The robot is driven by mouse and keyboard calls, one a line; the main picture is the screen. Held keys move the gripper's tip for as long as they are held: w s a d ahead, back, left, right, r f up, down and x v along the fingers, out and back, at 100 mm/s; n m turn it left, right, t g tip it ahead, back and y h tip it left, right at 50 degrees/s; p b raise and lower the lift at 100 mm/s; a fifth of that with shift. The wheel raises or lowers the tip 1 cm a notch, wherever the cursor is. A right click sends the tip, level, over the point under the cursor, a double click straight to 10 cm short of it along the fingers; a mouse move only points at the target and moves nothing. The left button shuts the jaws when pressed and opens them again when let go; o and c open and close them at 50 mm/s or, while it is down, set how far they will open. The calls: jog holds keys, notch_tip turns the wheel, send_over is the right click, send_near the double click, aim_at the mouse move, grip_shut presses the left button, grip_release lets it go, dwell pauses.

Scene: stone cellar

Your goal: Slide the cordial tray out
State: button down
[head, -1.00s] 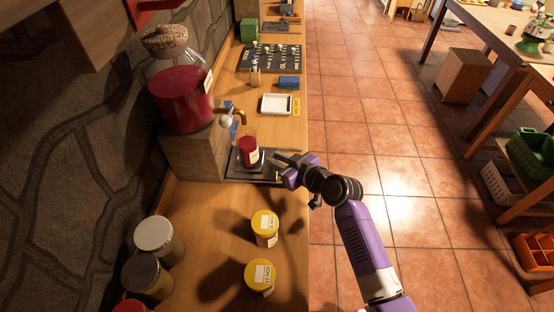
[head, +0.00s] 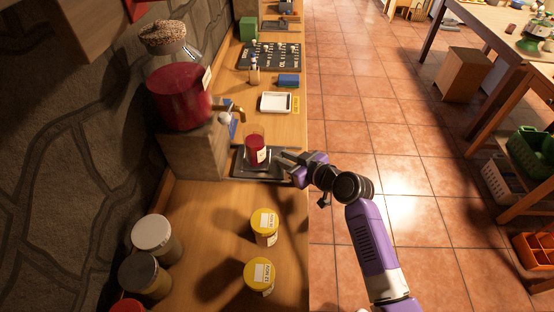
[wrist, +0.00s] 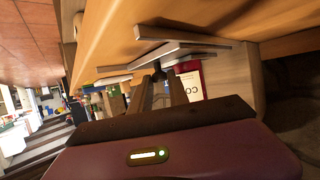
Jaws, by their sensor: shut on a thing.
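The dark cordial tray (head: 268,173) lies on the wooden counter in front of the big red jar's tap, its right side near the counter's front edge. A glass of red cordial (head: 254,148) with a pale label stands upright on it. My gripper (head: 285,156) is at the tray's right side, shut on it. In the wrist view my fingers (wrist: 160,90) reach toward the tray's grey edge (wrist: 168,50), with the cordial glass (wrist: 190,84) just beyond. The exact contact is hard to see.
The large jar of red drink (head: 180,95) stands on a wooden block (head: 195,150) behind the tray. Two yellow-lidded jars (head: 265,222) stand nearer on the counter. A white dish (head: 276,102) lies beyond. The tiled floor to the right is free.

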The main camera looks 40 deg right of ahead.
jog(key=s+d+b, duration=0.1)
jog(key=s+d, duration=0.3)
jog(key=shift+s+d+f+b, duration=0.15)
jog(key=shift+d+b, duration=0.05)
jog(key=shift+b, duration=0.2)
jog(key=shift+s+d, duration=0.25)
jog(key=shift+s, duration=0.1)
jog(key=shift+r, duration=0.2)
jog(key=c, duration=1.3)
grip_release()
jog(key=v, duration=0.7)
jog(key=shift+s+b, duration=0.35)
jog(key=shift+b, duration=0.05)
jog(key=shift+r, duration=0.15)
